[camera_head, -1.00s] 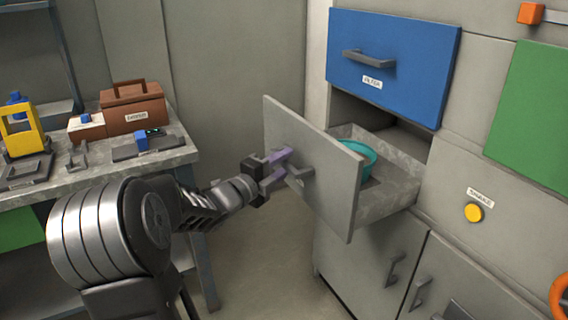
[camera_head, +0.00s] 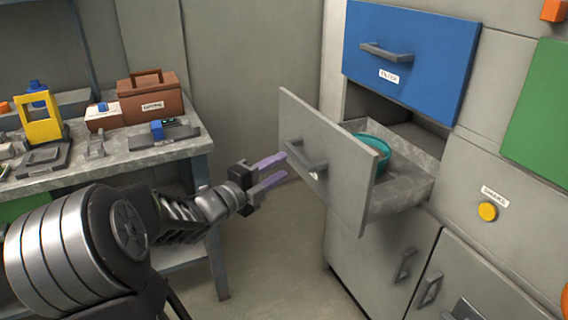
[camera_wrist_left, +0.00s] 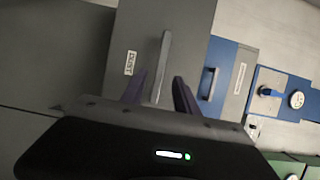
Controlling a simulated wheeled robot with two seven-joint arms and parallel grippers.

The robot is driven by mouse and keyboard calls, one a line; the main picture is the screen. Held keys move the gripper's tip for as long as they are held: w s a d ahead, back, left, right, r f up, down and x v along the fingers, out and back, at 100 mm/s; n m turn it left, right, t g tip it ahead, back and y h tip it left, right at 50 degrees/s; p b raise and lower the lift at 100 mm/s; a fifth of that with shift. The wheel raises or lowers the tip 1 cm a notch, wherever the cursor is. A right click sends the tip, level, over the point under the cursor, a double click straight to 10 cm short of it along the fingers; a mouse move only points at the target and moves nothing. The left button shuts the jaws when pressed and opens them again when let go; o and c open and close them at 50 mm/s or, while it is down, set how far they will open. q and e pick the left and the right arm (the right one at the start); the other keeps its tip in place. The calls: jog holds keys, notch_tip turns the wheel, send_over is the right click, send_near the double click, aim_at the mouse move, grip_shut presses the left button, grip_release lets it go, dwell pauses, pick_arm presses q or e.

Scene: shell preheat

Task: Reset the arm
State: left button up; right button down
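My left gripper (camera_head: 274,170) is open and empty, with purple fingers pointing at the open grey drawer (camera_head: 328,160). Its fingertips are a little short of the drawer's handle (camera_head: 308,162) and look apart from it in the head view. In the left wrist view the left gripper (camera_wrist_left: 160,92) shows its two fingers spread, with the drawer handle (camera_wrist_left: 162,66) seen beyond and between them. The drawer stands pulled out and holds a teal bowl (camera_head: 372,146). My right gripper is not in view.
At left a workbench (camera_head: 110,162) carries a brown toolbox (camera_head: 150,98), a yellow device (camera_head: 42,126) and small fixtures. A yellow button (camera_head: 487,211) is on the grey cabinet at right. Open floor lies between bench and cabinet.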

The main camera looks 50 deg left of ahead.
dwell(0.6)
pick_arm(q)
jog(key=w+f+n+g+y, duration=0.1)
jog(key=w+f+n+g, duration=0.1)
jog(key=f+n, duration=0.5)
jog(key=w+f+n+g+y, duration=0.2)
jog(key=f+n+g, duration=0.1)
jog(key=f+n, duration=0.35)
jog(key=d+f+n+g+h, duration=0.3)
jog(key=d+f+n+g, duration=0.15)
jog(key=d+f, duration=1.1)
jog(key=s+d+f+n+g+h, duration=0.1)
jog(key=s+d+f+g+h, duration=0.15)
jog(key=d+f, duration=0.4)
jog(key=s+d+f+n+g+h, duration=0.1)
jog(key=s+d+f, duration=0.2)
jog(key=d+f, duration=0.35)
jog(key=s+d+f+m+g+h, duration=0.1)
jog(key=s+d+f+g, duration=0.15)
jog(key=s+d, duration=0.5)
jog(key=s+d+f+g+h, duration=0.25)
jog(key=s+d, duration=0.35)
jog(key=d, duration=0.3)
notch_tip(320, 180, up, 21)
jog(key=y+p, duration=0.1)
jog(key=p, duration=2.1)
jog(key=shift+d+r+t, duration=0.15)
jog(key=shift+r+t, duration=0.05)
jog(key=shift+t, duration=0.2)
